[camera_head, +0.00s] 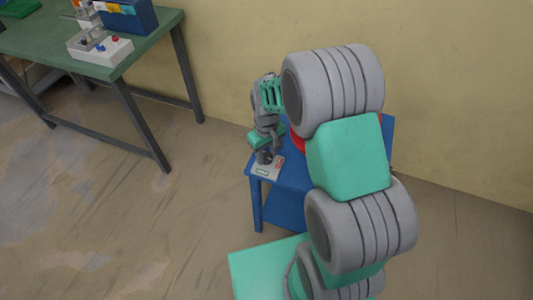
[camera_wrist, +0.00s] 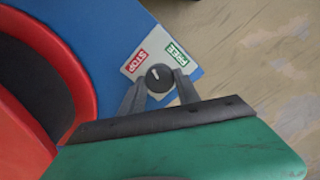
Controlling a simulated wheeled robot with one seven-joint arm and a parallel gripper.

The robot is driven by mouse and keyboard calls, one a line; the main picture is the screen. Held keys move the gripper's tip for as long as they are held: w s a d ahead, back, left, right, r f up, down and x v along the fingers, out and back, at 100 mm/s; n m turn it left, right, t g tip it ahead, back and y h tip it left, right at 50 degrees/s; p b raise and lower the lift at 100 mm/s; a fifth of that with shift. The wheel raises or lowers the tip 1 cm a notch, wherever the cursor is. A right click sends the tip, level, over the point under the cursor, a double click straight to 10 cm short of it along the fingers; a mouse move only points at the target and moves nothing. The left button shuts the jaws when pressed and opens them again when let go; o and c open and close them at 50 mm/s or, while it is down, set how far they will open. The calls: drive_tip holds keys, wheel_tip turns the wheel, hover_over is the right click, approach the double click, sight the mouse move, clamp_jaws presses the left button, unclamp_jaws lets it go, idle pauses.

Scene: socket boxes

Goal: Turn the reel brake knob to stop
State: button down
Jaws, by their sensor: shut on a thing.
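The reel brake knob (camera_wrist: 159,78) is a dark round knob with a white pointer line, on a light label plate (camera_wrist: 133,70). The red STOP label (camera_wrist: 137,62) is left of it and the green FREE label (camera_wrist: 177,55) right of it in the wrist view. The pointer line points up and slightly left, between the two labels. My gripper (camera_wrist: 160,80) has one finger on each side of the knob and is shut on it. In the head view my gripper (camera_head: 265,153) reaches down to the plate (camera_head: 267,173); the knob is mostly hidden there.
The plate sits on a blue stand (camera_head: 256,178). A red reel (camera_wrist: 80,60) with a dark inside stands close beside the plate; my arm mostly hides it in the head view. A green workbench (camera_head: 40,38) with boxes is at the far left. The floor between is clear.

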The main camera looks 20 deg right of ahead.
sight(267, 157)
drive_tip(key=shift+n, duration=1.7)
drive_tip(key=c, duration=0.9)
unclamp_jaws()
wheel_tip(267, 157, up, 8)
drive_tip(key=shift+f, duration=0.1)
